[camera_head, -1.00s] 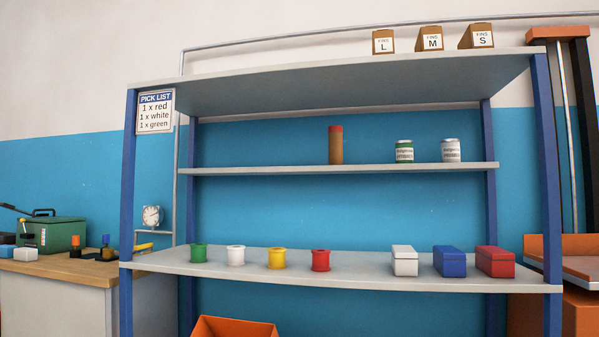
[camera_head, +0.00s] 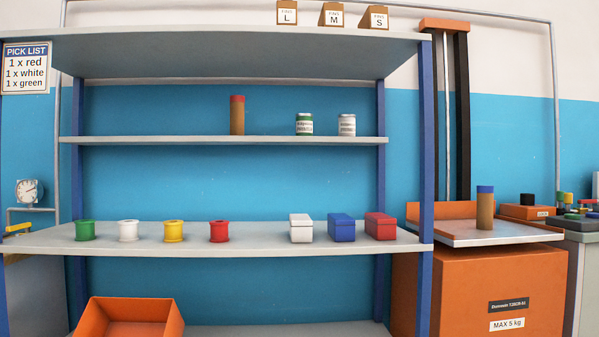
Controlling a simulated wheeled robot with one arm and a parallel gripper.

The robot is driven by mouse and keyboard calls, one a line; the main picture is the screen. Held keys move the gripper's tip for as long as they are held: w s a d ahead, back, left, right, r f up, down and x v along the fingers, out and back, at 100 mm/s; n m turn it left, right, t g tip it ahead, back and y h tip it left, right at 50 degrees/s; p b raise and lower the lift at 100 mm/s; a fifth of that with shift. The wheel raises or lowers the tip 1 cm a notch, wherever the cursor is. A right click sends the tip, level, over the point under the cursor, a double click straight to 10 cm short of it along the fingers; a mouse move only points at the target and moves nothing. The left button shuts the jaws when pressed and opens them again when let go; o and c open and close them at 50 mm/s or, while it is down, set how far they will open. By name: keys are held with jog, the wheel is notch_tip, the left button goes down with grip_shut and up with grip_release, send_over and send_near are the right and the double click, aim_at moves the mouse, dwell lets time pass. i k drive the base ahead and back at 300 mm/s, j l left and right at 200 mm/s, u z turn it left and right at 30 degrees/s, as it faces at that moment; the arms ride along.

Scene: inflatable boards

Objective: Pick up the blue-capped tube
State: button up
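The blue-capped tube (camera_head: 485,210) is a brown cylinder with a blue top. It stands upright on the grey platform (camera_head: 480,238) of an orange lift at the right. A similar brown tube with a red cap (camera_head: 237,116) stands on the upper middle shelf. My gripper is not in view.
The shelf unit (camera_head: 250,242) fills the middle. It holds spools, small boxes and two cans (camera_head: 304,124). A blue post (camera_head: 426,150) stands between the shelves and the lift. An orange bin (camera_head: 130,318) is at the lower left. A cluttered bench (camera_head: 580,226) is at the far right.

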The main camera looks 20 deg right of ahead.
aim_at(485, 193)
jog(key=z, duration=1.8)
